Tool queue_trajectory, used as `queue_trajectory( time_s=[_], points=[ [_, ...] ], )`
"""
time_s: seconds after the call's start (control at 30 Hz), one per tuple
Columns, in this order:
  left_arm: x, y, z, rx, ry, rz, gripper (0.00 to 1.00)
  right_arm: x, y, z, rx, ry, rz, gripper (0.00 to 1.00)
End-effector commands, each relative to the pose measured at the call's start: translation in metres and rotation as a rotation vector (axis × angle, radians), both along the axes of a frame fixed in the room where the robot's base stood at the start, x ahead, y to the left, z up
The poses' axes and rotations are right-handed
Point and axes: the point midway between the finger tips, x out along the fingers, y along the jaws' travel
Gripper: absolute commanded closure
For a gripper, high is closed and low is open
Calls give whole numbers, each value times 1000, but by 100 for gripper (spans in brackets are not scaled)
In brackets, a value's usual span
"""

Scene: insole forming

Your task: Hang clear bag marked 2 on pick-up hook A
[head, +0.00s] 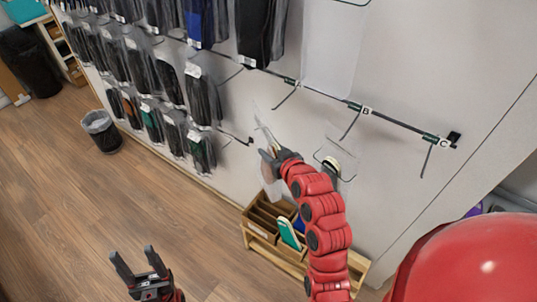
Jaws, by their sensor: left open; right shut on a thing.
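My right gripper (271,152) is shut on a clear bag (264,117) in front of the white wall, below the rail. The bag is thin and see-through, and its marking cannot be read. Pick-up hook A (287,98) juts from the left part of the rail, a little above and right of the gripper. The bag and hook A look apart. My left gripper (133,254) is open and empty over the wooden floor at the lower left.
Hook B (350,124) and hook C (426,158) are right of A, both bare. Packaged insoles (202,98) hang at the left. A clear sheet or bag (333,48) hangs above the rail. A wooden box (262,222) stands below. A bin (101,132) stands on the floor.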

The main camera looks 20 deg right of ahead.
Motion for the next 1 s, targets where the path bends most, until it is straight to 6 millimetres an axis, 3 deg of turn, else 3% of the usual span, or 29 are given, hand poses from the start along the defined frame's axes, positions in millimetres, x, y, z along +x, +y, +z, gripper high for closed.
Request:
queue_trajectory(
  time_s=[0.87, 1.0],
  points=[
    [0, 0, -12, 0, 0, 0, 41, 36, -47, -3, -1, -5, -1, 100],
    [0, 0, -24, 0, 0, 0, 41, 40, -51, -10, -1, -4, -1, 100]
  ],
)
